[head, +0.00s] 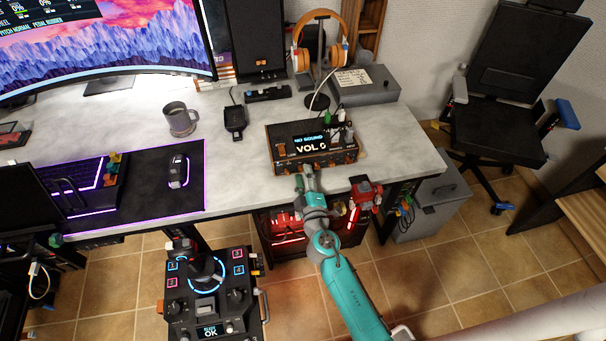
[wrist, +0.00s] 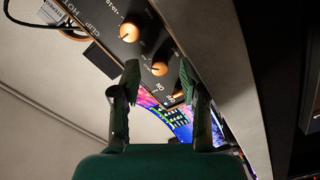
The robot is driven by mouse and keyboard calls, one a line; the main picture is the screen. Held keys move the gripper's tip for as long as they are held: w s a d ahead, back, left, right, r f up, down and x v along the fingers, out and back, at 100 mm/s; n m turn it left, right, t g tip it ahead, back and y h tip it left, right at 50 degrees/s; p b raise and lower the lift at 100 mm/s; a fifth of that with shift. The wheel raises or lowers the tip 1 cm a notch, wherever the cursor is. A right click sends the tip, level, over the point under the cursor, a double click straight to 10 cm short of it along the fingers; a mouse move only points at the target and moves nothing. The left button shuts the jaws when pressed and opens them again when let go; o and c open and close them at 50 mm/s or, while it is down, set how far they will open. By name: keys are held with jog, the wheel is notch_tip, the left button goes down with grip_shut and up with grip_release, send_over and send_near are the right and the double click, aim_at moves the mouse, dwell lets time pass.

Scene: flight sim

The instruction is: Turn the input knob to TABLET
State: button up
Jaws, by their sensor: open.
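A dark audio box (head: 287,152) with wooden edging stands near the front edge of the desk. Its display (head: 310,140) reads NO SOUND, VOL 0. Small knobs line its front, too small to read in the head view. My gripper (head: 306,178) is just in front of this face. In the wrist view my gripper (wrist: 159,82) is open. A copper-coloured knob (wrist: 160,69) shows between its fingertips, apart from them. A larger copper-coloured knob (wrist: 129,32) is above and left. I cannot tell which one is the input knob or where it points.
A grey mug (head: 180,119), a mouse (head: 178,171) on a dark mat and a headphone stand (head: 320,62) are on the desk. A red object (head: 363,192) is at the desk edge right of my gripper. A control panel (head: 210,295) stands low at front left.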

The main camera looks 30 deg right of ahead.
jog(key=shift+w+d, duration=0.1)
jog(key=shift+w, duration=0.35)
grip_shut()
jog(key=shift+n, duration=0.4)
jog(key=n, duration=0.3)
jog(key=shift+n, duration=2.5)
